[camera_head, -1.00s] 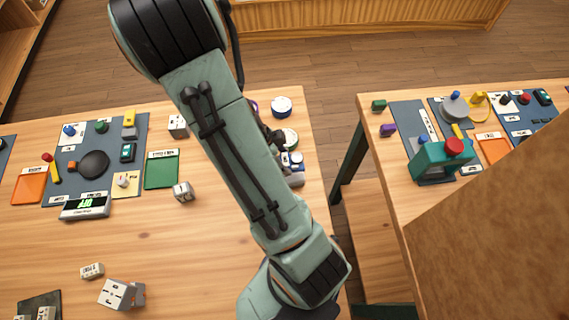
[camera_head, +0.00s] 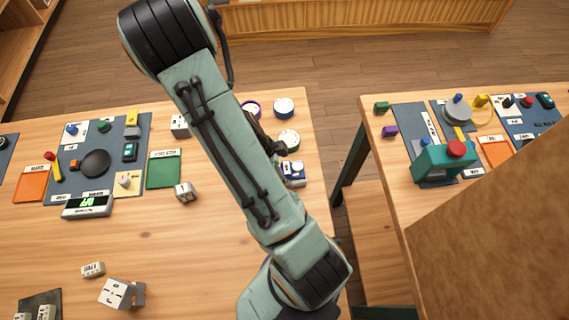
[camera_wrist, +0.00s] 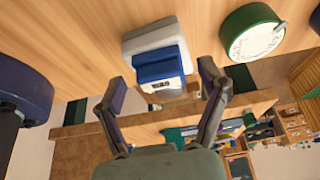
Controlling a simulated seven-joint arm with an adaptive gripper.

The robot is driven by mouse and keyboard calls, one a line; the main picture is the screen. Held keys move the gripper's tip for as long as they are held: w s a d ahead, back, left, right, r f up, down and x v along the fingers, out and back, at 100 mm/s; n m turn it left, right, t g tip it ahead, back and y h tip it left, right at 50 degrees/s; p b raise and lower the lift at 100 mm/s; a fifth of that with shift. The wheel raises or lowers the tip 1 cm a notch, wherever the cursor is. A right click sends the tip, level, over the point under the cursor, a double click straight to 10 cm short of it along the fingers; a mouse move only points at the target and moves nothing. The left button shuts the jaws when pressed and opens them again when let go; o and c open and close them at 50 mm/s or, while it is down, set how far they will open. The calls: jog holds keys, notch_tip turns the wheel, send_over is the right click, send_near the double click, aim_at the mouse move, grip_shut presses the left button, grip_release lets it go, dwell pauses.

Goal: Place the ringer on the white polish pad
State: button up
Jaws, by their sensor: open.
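My gripper (camera_wrist: 162,80) is open in the wrist view, with one dark finger on each side and nothing held between them. A blue block with a small label (camera_wrist: 160,69) on a white and grey base (camera_wrist: 150,38) lies just beyond the fingertips; it also shows at the table's right edge in the head view (camera_head: 293,174). I cannot tell for sure whether this is the ringer, the white polish pad or both. In the head view my arm hides most of my gripper and part of the table.
A green-rimmed round tin (camera_wrist: 252,33) stands beside the block. A dark blue-purple round thing (camera_wrist: 25,92) is at the left. The wooden table (camera_head: 150,235) also holds a blue mat (camera_head: 65,140), a green tray (camera_head: 163,170) and white cubes (camera_head: 185,191). A second table (camera_head: 385,165) stands right, across a gap.

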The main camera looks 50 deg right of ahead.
jog(key=v, duration=1.2)
jog(key=s+a+r+n+t+y, duration=0.1)
jog(key=s+a+r+n, duration=0.3)
jog(key=a+n, duration=0.4)
jog(key=s+a+r+n+t+y, duration=0.2)
jog(key=a+n, duration=0.6)
jog(key=n, duration=1.2)
notch_tip(320, 180, up, 4)
jog(key=shift+s+a+f+y, duration=0.2)
jog(key=shift+s+y, duration=0.3)
jog(key=shift+s, duration=0.6)
